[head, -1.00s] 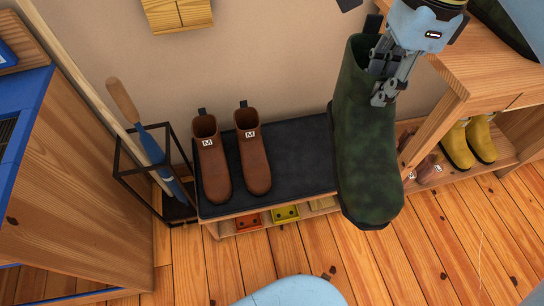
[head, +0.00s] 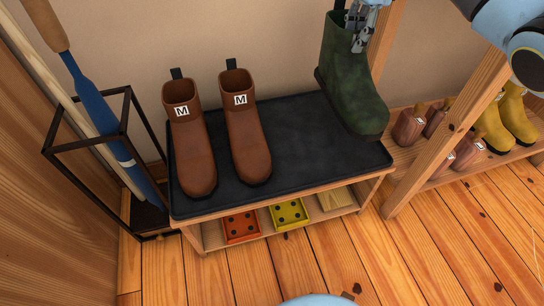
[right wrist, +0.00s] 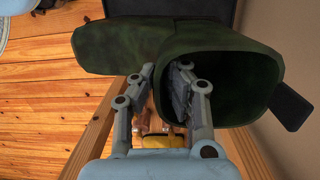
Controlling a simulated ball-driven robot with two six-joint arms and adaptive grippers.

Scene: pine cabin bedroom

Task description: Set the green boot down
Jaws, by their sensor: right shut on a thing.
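The green boot (head: 352,85) is upright over the right end of the black mat (head: 300,135) on the low bench, toe toward the front right. I cannot tell whether its sole touches the mat. My right gripper (head: 360,35) is shut on the boot's shaft at its top edge. In the right wrist view, the right gripper (right wrist: 165,78) has one finger inside the boot's opening and one outside; the green boot (right wrist: 120,45) fills the upper part. A pair of brown boots marked M, the left one (head: 194,150) and the right one (head: 247,135), stands on the mat's left half. My left gripper is out of view.
The mat is bare between the brown boots and the green boot. An orange tray (head: 241,226) and a yellow tray (head: 289,214) lie on the shelf below. A black stand (head: 125,150) is at left. Yellow boots (head: 492,128) and small brown shoes stand right, behind a wooden post (head: 450,130).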

